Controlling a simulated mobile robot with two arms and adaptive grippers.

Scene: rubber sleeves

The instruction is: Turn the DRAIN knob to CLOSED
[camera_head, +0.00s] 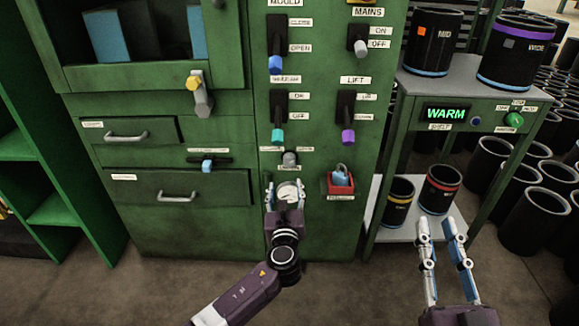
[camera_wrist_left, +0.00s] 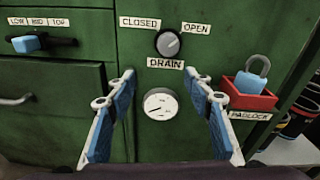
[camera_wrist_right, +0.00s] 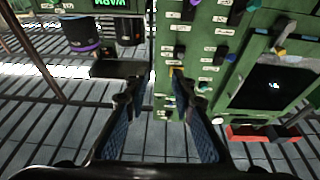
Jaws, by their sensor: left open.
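The DRAIN knob (camera_wrist_left: 168,43) is a small round grey knob on the green panel, with a CLOSED label (camera_wrist_left: 140,23) at its upper left and an OPEN label (camera_wrist_left: 196,28) at its upper right. Its pale mark seems to point up and right, toward OPEN. In the head view the knob (camera_head: 290,158) sits just above my left gripper (camera_head: 286,188). My left gripper is open and empty in front of the panel, its fingertips below the knob and either side of a round white gauge (camera_wrist_left: 160,104). My right gripper (camera_head: 437,226) is open and empty, away from the knob.
A red box with a blue padlock (camera_wrist_left: 252,85) is right of the gauge. A blue slider (camera_wrist_left: 28,43) is on the left. Purple (camera_head: 348,136) and teal (camera_head: 277,135) levers are above the knob. A shelf (camera_head: 382,236) with black sleeves stands right of the panel.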

